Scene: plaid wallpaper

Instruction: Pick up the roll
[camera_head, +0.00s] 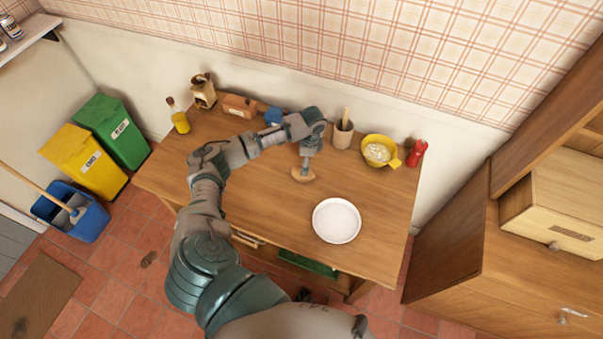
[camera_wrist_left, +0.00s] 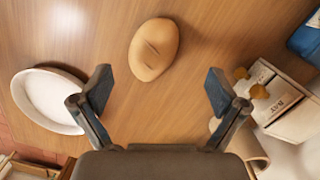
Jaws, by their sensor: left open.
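The roll (camera_head: 304,175) is a small tan oval bread roll lying on the wooden table. In the left wrist view the roll (camera_wrist_left: 154,49) shows two slashes on its top and lies beyond the fingertips, roughly midway between them sideways. My left gripper (camera_head: 306,166) points down over the roll in the head view, partly covering it. In the left wrist view the left gripper (camera_wrist_left: 158,88) has its two fingers wide apart with nothing between them. My right gripper is not in view.
A white plate (camera_head: 337,220) lies right of the roll. A yellow bowl (camera_head: 381,151), a red shaker (camera_head: 417,153), a utensil cup (camera_head: 343,134), a wooden box (camera_head: 239,105) and an oil bottle (camera_head: 178,116) stand along the back. The table's left part is clear.

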